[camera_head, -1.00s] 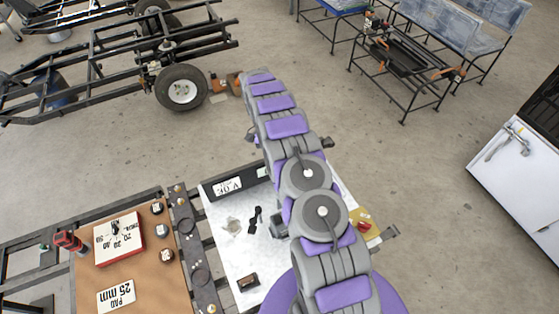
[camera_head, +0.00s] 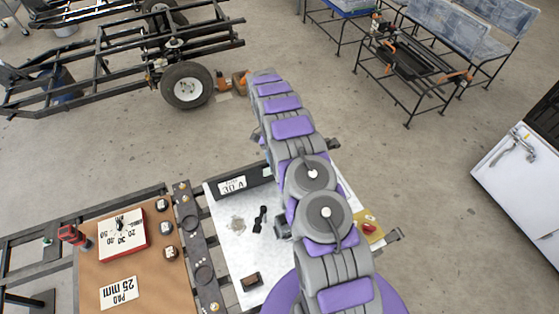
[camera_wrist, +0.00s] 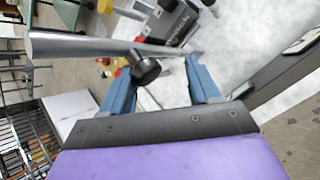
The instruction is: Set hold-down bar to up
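In the wrist view my gripper (camera_wrist: 158,68) shows two blue fingers spread apart, with a clear gap between them. A smooth grey metal bar (camera_wrist: 90,47), which looks like the hold-down bar, runs across beyond the fingers from the left. A black round knob (camera_wrist: 145,69) on a short stem shows in the gap, nearer the left finger. I cannot tell whether either finger touches the bar or knob. In the head view my arm covers the middle of the white bench plate (camera_head: 226,262), and neither the fingers nor the bar can be made out there.
A brown board (camera_head: 144,266) with a red-edged dial box (camera_head: 122,236) lies left of the plate. A "30 A" label (camera_head: 233,184) stands at the plate's back edge. A red knob (camera_head: 369,229) sits on a yellow plate at right. A vehicle frame (camera_head: 110,60) stands behind; open floor lies around.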

